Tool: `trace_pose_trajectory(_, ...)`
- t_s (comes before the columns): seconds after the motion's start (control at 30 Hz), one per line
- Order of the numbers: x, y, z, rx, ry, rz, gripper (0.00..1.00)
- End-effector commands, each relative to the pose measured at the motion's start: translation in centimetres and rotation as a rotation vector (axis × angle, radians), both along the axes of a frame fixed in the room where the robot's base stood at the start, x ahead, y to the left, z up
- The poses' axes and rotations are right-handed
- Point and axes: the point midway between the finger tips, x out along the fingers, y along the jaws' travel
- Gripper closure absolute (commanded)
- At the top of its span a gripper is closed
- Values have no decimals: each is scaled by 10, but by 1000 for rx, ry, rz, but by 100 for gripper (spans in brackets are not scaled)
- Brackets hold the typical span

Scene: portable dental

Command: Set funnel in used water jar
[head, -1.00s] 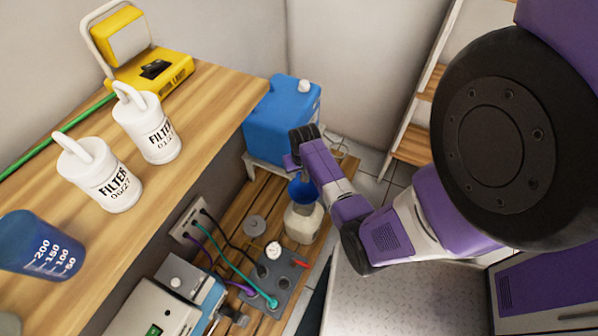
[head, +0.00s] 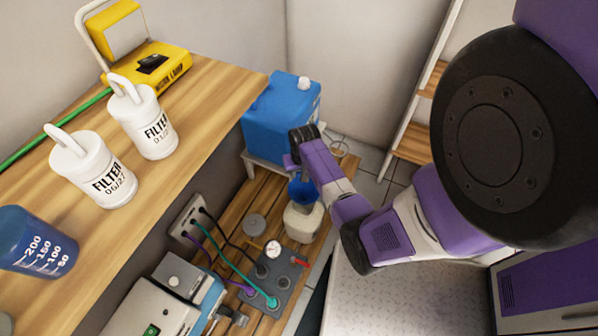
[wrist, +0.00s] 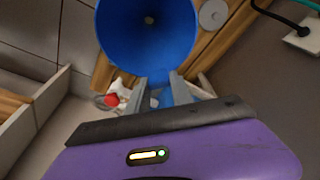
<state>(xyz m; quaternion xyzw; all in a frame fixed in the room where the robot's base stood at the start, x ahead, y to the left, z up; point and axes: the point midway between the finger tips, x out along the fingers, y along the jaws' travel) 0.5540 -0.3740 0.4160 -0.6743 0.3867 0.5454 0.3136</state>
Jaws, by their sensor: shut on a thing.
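The blue funnel (head: 301,190) is at my gripper in the head view, right above a whitish jar (head: 301,224) on the low wooden slats. My gripper (wrist: 158,90) is shut on the funnel's near side. The funnel hides the jar's opening, so I cannot tell whether its spout is inside the neck or just above it.
A blue canister (head: 282,115) stands behind the jar. A grey block (head: 283,278) with a gauge and cables is in front of it. The wooden counter (head: 190,150) on the left holds two white filter bottles and a blue measuring cup (head: 38,242). A shelf unit stands at right.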

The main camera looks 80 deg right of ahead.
Motion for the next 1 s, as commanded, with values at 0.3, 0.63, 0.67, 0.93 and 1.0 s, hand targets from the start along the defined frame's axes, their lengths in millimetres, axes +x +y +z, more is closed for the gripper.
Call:
trace_pose_trajectory(0.3, 0, 0, -4, 0, 0, 0, 100)
trace_pose_trajectory(0.63, 0, 0, -18, 0, 0, 0, 100)
trace_pose_trajectory(0.67, 0, 0, -19, 0, 0, 0, 100)
trace_pose_trajectory(0.93, 0, 0, -30, 0, 0, 0, 100)
trace_pose_trajectory(1.0, 0, 0, -33, 0, 0, 0, 100)
